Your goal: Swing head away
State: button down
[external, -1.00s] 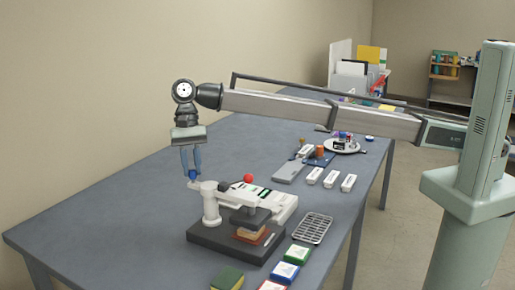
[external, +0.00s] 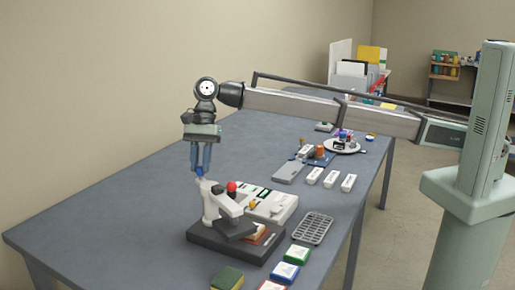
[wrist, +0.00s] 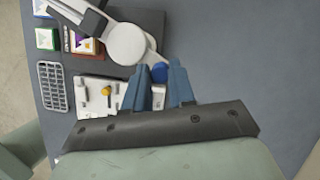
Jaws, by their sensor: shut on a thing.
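The swing head is a white arm (external: 228,207) on a white post (external: 210,207) with a dark pressing block (external: 235,229) at its front end and a red ball (external: 231,187) on it. A blue knob (external: 200,171) is at its rear end. My gripper (external: 201,172) is shut on the knob. In the wrist view the blue knob (wrist: 159,72) shows by the fingertips, beside the round white pivot (wrist: 127,43).
A white control unit (external: 270,205) with a yellow knob stands behind the base. A grey rack (external: 313,229) and several coloured pads (external: 290,271) lie to the right and front. The table (external: 110,215) is free on the left.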

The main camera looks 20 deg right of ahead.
jog(key=shift+s+d+m+t+y, duration=0.15)
jog(key=shift+d+m+t+y, duration=0.5)
jog(key=shift+m, duration=0.9)
jog(key=shift+s+d+m+t+y, duration=0.2)
jog(key=shift+d+m, duration=0.7)
jog(key=shift+m, duration=0.7)
jog(key=shift+s+d+m+t+y, duration=0.1)
jog(key=shift+d+m+t+y, duration=0.3)
jog(key=shift+d+m, duration=0.8)
jog(key=shift+a+m, duration=0.35)
jog(key=shift+m, duration=0.1)
jog(key=c, duration=1)
grip_release()
jog(key=v, duration=1.4)
jog(key=shift+s, duration=0.15)
jog(key=shift+a, duration=0.1)
